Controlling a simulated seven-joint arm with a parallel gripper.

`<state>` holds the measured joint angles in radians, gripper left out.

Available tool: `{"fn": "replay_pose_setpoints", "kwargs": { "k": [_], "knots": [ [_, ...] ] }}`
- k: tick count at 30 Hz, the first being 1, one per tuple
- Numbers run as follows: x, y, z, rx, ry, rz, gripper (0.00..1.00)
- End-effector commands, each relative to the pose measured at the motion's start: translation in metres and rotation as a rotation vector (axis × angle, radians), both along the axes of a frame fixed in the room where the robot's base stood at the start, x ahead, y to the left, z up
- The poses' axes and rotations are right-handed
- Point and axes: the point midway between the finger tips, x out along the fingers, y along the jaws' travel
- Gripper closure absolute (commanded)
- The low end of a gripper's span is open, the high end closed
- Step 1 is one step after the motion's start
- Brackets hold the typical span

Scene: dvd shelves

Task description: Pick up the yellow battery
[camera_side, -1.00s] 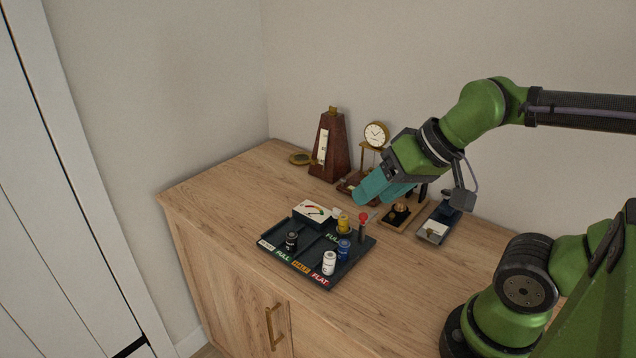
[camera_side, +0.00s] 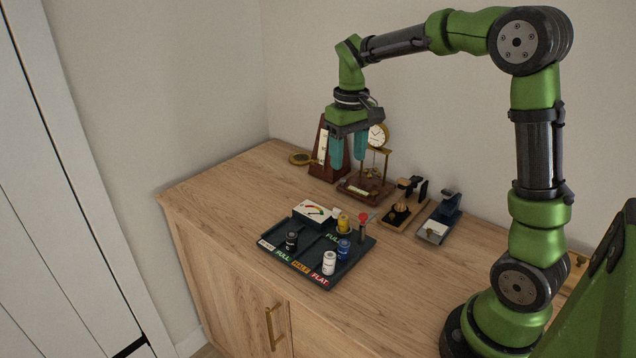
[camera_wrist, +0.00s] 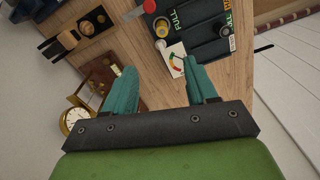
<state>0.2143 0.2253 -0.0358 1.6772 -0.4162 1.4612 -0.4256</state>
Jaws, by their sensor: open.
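The yellow battery (camera_side: 343,223) stands upright toward the back of a dark tray (camera_side: 272,256), between a white meter and a red-topped post. It also shows in the wrist view (camera_wrist: 161,27), beyond the fingertips. My gripper (camera_side: 349,164) points down with its teal fingers apart and empty, well above the cabinet top and behind the tray. In the wrist view my gripper (camera_wrist: 158,66) has clear space between its fingers, with the battery ahead of that gap and not between them.
The tray also holds a black battery (camera_side: 291,241), a blue one (camera_side: 343,249), a white one (camera_side: 329,263), the meter (camera_side: 311,211) and the red-topped post (camera_side: 362,226). A metronome (camera_side: 322,152), a clock (camera_side: 377,137) and small devices stand behind. The cabinet's front left is clear.

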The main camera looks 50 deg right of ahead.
Motion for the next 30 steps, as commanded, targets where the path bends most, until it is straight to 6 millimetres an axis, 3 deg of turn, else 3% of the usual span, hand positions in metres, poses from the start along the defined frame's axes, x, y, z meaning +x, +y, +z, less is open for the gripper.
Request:
{"fn": "replay_pose_setpoints", "kwargs": {
  "k": [15,23,30],
  "knots": [
    [-0.003,0.002,-0.100,0.007,0.011,0.008,0.43],
    [-0.002,0.002,-0.120,0.006,0.008,0.009,0.43],
    [0.000,0.004,-0.155,0.007,0.011,0.008,0.43]
  ]
}}
